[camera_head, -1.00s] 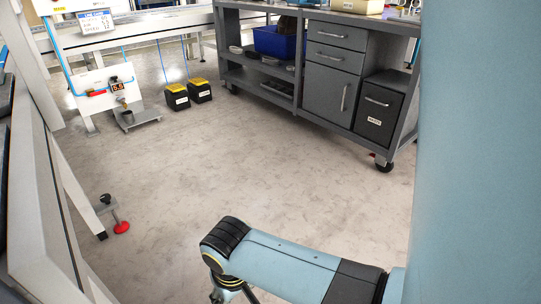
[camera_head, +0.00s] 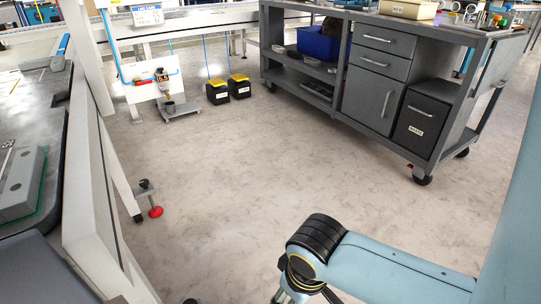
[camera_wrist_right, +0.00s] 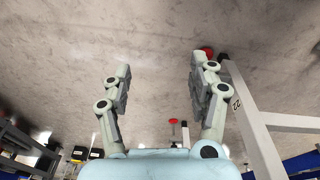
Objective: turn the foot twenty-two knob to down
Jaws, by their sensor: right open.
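In the head view, a levelling foot with a red disc (camera_head: 155,211) and a dark knob (camera_head: 145,184) stands beside a white frame leg on the left. In the right wrist view, a leg bears the label "22" (camera_wrist_right: 236,104). A red foot disc (camera_wrist_right: 205,52) shows at its end, partly behind a finger of my right gripper (camera_wrist_right: 160,62). That gripper is open and empty, apart from the foot. Another red disc (camera_wrist_right: 174,121) shows farther off between the fingers. The knob's setting is too small to read. My left gripper is not in view.
A grey wheeled cabinet (camera_head: 376,88) stands at the back right. Two black boxes with yellow tops (camera_head: 217,92) sit on the floor. A white stand (camera_head: 152,84) is at the back left. A grey table (camera_head: 30,105) is at the left. The middle floor is clear.

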